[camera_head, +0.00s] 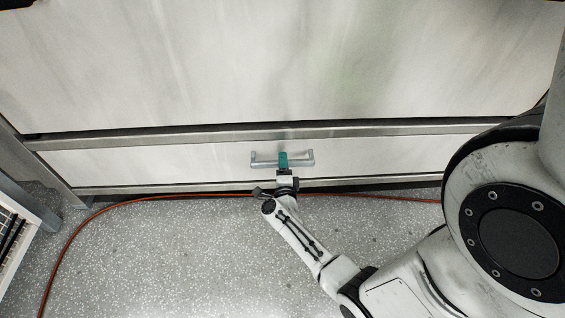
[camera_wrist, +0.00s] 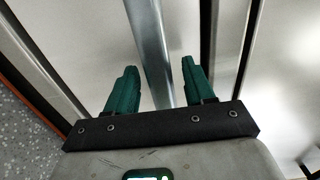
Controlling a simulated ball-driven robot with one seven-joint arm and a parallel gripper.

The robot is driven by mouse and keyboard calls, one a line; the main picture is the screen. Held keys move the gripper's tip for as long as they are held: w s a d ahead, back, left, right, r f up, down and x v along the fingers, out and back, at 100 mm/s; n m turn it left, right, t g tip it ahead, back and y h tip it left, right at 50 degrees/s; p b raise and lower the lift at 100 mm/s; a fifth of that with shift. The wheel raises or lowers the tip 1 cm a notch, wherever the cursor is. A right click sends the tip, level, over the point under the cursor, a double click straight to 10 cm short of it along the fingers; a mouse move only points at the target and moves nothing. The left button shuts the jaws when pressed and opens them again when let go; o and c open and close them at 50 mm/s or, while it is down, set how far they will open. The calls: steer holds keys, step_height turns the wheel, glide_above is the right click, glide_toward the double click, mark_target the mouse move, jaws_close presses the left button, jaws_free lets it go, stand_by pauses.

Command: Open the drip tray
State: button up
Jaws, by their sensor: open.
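The drip tray (camera_head: 180,164) is a wide, low, pale metal front panel under the washer's large panel, and it looks closed. Its grey bar handle (camera_head: 304,159) sits at the middle of the front. My gripper (camera_head: 284,160) is at the handle. In the wrist view my gripper (camera_wrist: 158,88) has two green fingers, which are apart. The handle bar (camera_wrist: 150,45) runs between them with a gap on each side, closer to the right finger. Whether the bar touches a finger I cannot tell.
An orange-red cable (camera_head: 130,201) lies along the floor in front of the tray and curves toward the lower left. A white rack or crate (camera_head: 22,235) stands at the left edge. The speckled floor (camera_head: 190,260) is otherwise clear left of my arm.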

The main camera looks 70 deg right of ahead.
steer(key=shift+x, duration=1.25)
steer(key=shift+c, duration=0.3)
jaws_close()
